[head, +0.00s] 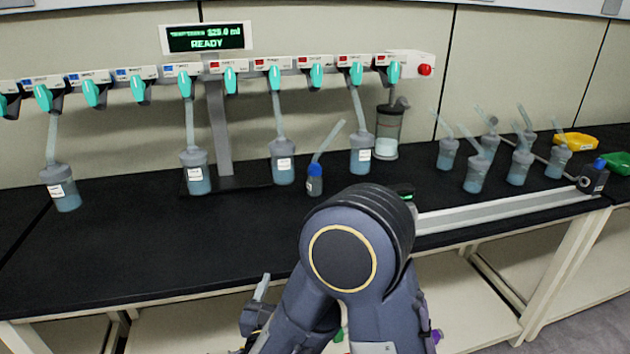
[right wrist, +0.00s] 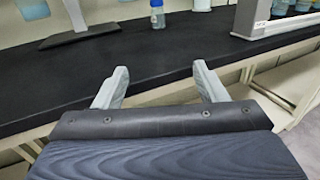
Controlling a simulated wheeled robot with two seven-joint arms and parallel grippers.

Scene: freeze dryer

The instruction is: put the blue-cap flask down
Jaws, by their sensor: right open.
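The blue-cap flask (head: 314,182) is small, with a blue top, a pale label and a tilted clear tube. It stands upright on the black bench (head: 150,240), in front of the row of hanging flasks. In the right wrist view the flask (right wrist: 158,16) stands beyond the fingertips, its top cut off by the frame edge. My right gripper (right wrist: 158,78) is open and empty, apart from the flask, near the bench's front edge. In the head view only one pale finger of the right gripper (head: 262,288) shows clearly; my arm hides much of the rest. My left gripper is not in view.
Several flasks hang from the manifold (head: 250,68) at the back. A rail (head: 500,212) runs along the bench at right. The bench's front left is clear.

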